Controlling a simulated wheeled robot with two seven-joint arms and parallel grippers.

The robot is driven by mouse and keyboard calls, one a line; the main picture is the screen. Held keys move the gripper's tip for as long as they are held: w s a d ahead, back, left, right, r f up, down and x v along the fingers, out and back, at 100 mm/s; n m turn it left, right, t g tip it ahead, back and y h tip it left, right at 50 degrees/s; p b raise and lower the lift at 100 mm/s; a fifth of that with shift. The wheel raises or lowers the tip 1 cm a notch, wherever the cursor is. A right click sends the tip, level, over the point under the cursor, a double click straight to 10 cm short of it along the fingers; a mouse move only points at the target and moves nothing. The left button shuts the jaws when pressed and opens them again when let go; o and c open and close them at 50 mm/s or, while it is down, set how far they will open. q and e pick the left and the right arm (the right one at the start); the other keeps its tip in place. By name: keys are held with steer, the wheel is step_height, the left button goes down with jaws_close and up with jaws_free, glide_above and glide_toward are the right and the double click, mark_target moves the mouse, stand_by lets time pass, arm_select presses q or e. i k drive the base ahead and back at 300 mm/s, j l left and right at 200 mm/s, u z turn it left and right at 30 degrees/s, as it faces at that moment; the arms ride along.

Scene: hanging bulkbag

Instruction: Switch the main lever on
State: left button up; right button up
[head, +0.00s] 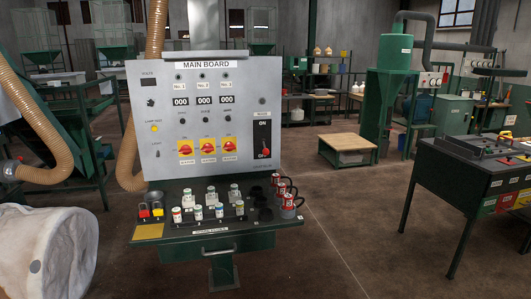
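The main board (180,163) is a grey upright panel labelled MAIN BOARD, standing at the middle left of the head view. Its main lever (265,153) is in a black plate at the panel's right side, with ON printed at the top. The lever's red handle is at the bottom of the plate, away from the ON mark; the lettering beside it is too small to read surely. Neither of my grippers is in view.
A dark shelf (196,233) under the panel holds several fuses (219,210), small padlocks and red-and-black padlock-like pieces (289,203) below the lever. A large white bag (45,250) is at left. A dark green bench (470,175) stands at right; open floor lies between.

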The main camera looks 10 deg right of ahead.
mark_target(266, 151)
steer(key=i+l+u, duration=0.35)
steer(key=i+l, duration=0.25)
steer(key=i+l+u, duration=0.35)
steer(key=l, duration=0.35)
steer(key=i+l+u, duration=0.2)
steer(key=i+l, duration=0.15)
steer(key=i+l+u, duration=0.15)
steer(key=l, duration=0.4)
